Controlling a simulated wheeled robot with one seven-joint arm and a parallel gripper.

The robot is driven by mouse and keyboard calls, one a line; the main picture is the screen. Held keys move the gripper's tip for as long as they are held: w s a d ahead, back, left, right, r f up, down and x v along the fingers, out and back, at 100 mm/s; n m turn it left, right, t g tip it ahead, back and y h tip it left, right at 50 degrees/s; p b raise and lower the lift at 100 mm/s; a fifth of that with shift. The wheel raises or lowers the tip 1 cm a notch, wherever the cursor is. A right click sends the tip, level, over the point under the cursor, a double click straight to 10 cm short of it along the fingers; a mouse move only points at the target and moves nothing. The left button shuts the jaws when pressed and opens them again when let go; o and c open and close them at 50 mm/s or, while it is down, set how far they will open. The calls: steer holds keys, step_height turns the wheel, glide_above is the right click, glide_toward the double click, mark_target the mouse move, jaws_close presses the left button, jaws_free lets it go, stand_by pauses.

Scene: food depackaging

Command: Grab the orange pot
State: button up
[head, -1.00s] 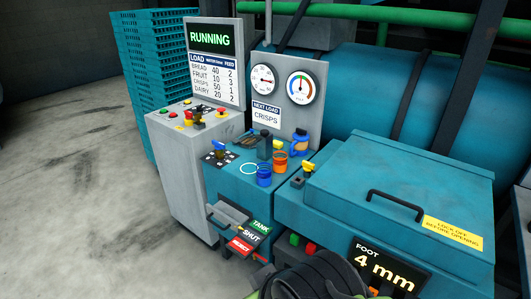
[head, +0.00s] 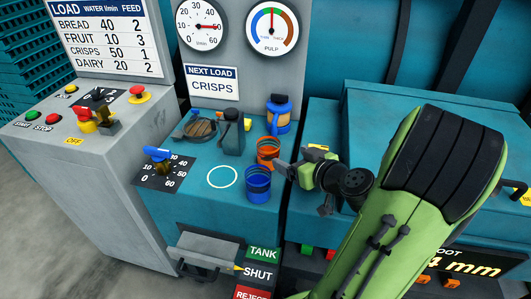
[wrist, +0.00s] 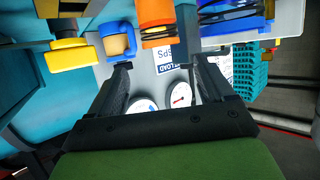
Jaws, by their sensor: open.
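The orange pot (head: 268,152) stands on the teal console top, just behind and right of the blue pot (head: 258,186). My gripper (head: 284,166) is open and comes in from the right, its fingers close beside the orange pot. In the wrist view the orange pot (wrist: 156,22) is ahead of my gripper (wrist: 158,66), roughly in line with the gap between the fingers. The gap looks empty. The blue pot (wrist: 232,18) is to the right there. Whether a finger touches the orange pot cannot be told.
A blue-and-orange container (head: 278,114) stands behind the orange pot. A dark grey jug-like item (head: 232,132) and a round lidded item (head: 200,128) are to the left. A blue-handled dial lever (head: 158,155) sits further left. A white ring (head: 222,177) marks bare console top.

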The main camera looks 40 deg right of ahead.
mark_target(263, 143)
steer(key=x, duration=1.3)
steer(key=shift+w+b, duration=0.15)
steer(key=shift+b, duration=0.25)
steer(key=c, duration=0.7)
